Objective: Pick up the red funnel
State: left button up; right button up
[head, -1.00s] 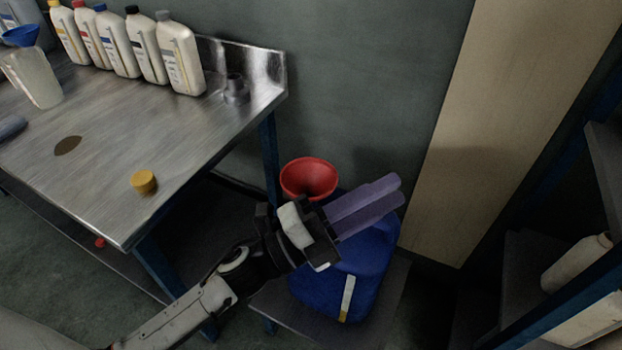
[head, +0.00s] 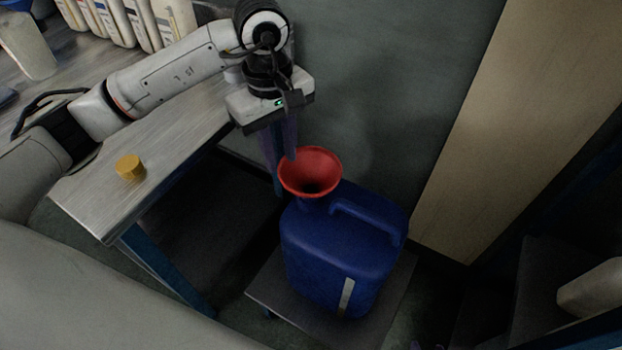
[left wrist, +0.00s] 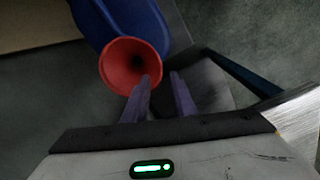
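The red funnel (head: 311,172) sits upright in the neck of the blue canister (head: 345,250), wide mouth up. My left gripper (head: 281,165) points down at the funnel's left rim, past the table's corner. Its purple fingers are apart. In the left wrist view, one finger of my left gripper (left wrist: 162,82) overlaps the edge of the funnel (left wrist: 130,65); the other is clear of it, and nothing shows gripped between them. I cannot tell whether the finger touches the rim. A purple sliver at the head view's bottom edge may be part of my right gripper (head: 430,345).
The canister stands on a low dark platform (head: 385,305). The metal table (head: 110,195) at left carries a yellow cap (head: 130,168) and several bottles (head: 115,20) behind my arm. A beige panel (head: 520,110) and dark shelving are at right.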

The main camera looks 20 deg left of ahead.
aim_at(284, 178)
pick_arm(q)
notch_tip(284, 178, down, 7)
jog(key=shift+d+f, duration=0.15)
grip_shut()
dwell(0.4)
